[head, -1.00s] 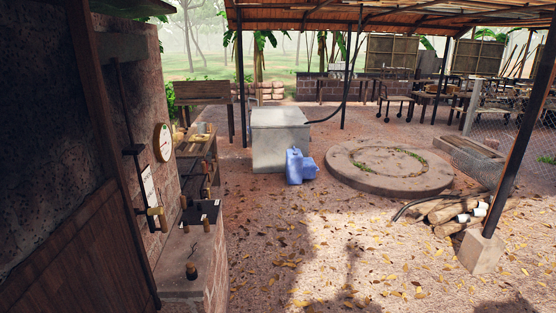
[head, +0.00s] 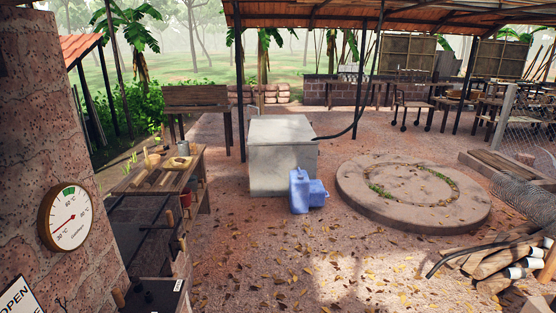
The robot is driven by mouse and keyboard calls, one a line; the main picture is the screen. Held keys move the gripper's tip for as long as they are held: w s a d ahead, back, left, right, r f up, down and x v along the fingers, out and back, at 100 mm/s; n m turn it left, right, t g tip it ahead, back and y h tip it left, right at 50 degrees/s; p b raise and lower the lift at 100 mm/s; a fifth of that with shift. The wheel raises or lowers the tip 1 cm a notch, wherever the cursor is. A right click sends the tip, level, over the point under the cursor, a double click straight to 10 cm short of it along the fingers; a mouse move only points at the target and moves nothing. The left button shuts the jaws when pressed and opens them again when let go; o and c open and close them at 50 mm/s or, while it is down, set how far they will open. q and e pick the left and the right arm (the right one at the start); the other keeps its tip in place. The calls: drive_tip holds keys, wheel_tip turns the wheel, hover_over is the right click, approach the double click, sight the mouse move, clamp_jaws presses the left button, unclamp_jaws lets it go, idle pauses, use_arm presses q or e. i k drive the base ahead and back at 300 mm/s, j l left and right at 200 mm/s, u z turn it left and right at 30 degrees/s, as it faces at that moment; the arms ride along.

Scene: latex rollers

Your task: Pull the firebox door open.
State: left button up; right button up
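I cannot make out the firebox door for certain in the head view. A brick wall (head: 50,130) stands close on the left, with a round dial gauge (head: 66,219) on it. A white sign (head: 18,299) reading "OPEN" is cut off at the bottom left corner. Neither of my grippers is in view.
A wooden bench (head: 186,178) with small items stands beyond the wall. A pale tank (head: 282,150), blue jugs (head: 300,191) and a round concrete slab (head: 350,200) lie ahead. Logs (head: 490,265) lie at the right. Leaf-strewn ground (head: 300,260) in the middle is clear.

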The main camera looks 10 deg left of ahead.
sight(127, 236)
drive_tip(key=i+u, duration=0.1)
drive_tip(key=i, duration=0.6)
drive_tip(key=i+l, duration=0.15)
drive_tip(key=i, duration=0.55)
drive_tip(key=i+l+u, duration=0.15)
drive_tip(key=i, duration=0.6)
drive_tip(key=i+l+u, duration=0.15)
drive_tip(key=i+u, duration=0.25)
drive_tip(key=i+l+u, duration=1.15)
drive_tip(key=l, duration=0.15)
drive_tip(key=u, duration=1.3)
